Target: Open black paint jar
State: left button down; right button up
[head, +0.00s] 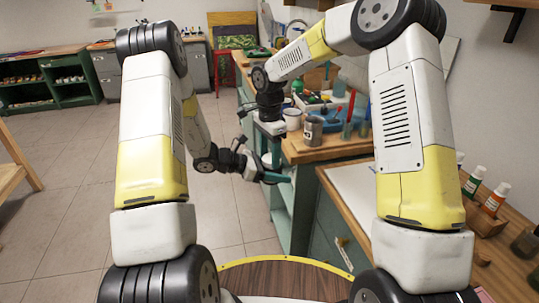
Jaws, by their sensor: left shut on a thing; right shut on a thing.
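The two grippers meet in front of the green cabinet, beyond the near worktop. My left gripper (275,176) comes in from the left, with its teal fingers shut on a small jar (268,160). My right gripper (274,148) reaches down from above, shut at the top of the jar. The jar is small and mostly hidden between the grippers. Its colour and label cannot be read, and I cannot tell whether the lid is still seated on it.
A grey tin (312,131) and a white mug (293,118) stand on the wooden worktop (330,150) close right of the grippers. Blue trays and tall bottles crowd behind them. Paint bottles (495,198) stand in a wooden rack at right. The tiled floor (75,185) at left is clear.

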jog(key=o, duration=1.5)
jog(key=shift+r, duration=2.3)
jog(key=shift+c, duration=0.2)
jog(key=m, duration=0.1)
jog(key=r+m, duration=0.1)
jog(key=m, duration=0.1)
jog(key=shift+w+d+r, duration=0.1)
jog(key=shift+w+r, duration=0.1)
jog(key=shift+r, duration=0.05)
jog(key=m, duration=0.1)
jog(key=r+m, duration=0.1)
jog(key=m, duration=0.2)
jog(key=shift+d+r+m, duration=0.15)
jog(key=shift+r+m, duration=0.1)
jog(key=shift+m, duration=0.15)
jog(key=shift+f, duration=3.9)
